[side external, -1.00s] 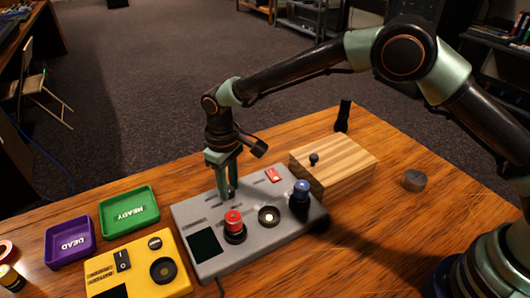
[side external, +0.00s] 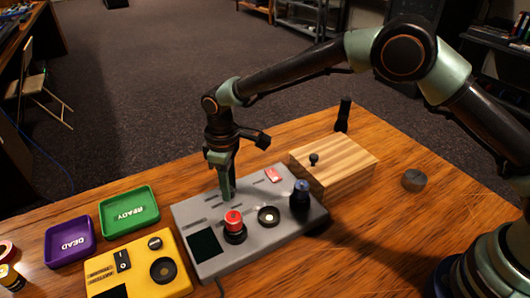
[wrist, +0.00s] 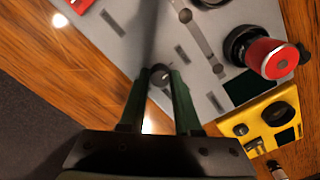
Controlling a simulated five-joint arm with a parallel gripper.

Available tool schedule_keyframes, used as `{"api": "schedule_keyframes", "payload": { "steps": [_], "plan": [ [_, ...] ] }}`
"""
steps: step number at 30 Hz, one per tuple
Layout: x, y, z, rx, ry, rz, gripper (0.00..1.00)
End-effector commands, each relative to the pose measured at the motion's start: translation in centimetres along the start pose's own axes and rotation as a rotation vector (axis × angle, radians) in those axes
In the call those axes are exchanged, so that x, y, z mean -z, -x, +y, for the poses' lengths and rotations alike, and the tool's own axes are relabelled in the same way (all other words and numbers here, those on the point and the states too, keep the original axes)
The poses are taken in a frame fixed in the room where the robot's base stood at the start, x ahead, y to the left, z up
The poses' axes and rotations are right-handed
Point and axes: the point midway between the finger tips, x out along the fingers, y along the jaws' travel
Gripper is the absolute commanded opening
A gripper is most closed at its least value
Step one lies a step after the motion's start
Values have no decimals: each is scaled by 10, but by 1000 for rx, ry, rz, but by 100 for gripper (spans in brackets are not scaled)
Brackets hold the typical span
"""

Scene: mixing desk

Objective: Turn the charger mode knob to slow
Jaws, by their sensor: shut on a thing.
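The grey charger (side external: 252,239) lies on the wooden desk. Its small dark mode knob (wrist: 160,74) shows in the wrist view between the fingertips of my gripper (wrist: 160,84). My gripper (side external: 227,195) points down at the charger's far side and is shut on the knob. In the side view the fingers hide the knob. I cannot read the mode labels or which setting the knob points to. A red-topped battery (side external: 233,219) and a blue-topped battery (side external: 301,190) stand upright on the charger. Between them is an empty round socket (side external: 268,215).
A red switch (side external: 273,174) sits right of my gripper. A wooden box (side external: 340,177) stands behind the charger's right. A yellow tester (side external: 140,279) is front left, with green (side external: 130,211) and purple (side external: 70,242) trays beyond. A grey cylinder (side external: 414,180) stands at right.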

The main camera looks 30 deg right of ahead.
Motion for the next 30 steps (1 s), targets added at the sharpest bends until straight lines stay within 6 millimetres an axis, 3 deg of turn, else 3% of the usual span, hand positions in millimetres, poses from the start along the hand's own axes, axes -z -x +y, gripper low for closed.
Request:
{"api": "schedule_keyframes", "payload": {
  "steps": [2, 3, 5, 17, 20, 30],
  "plan": [
    [1, 1, 0, -1, 0, 2, 0],
    [1, 1, 0, -1, 0, 2, 43],
    [1, 1, 0, -1, 0, 2, 62],
    [1, 6, 0, -1, -1, 3, 62],
    [1, 18, 0, -1, -1, 4, 62],
    [1, 86, 0, -2, -1, 6, 62]
  ]
}}
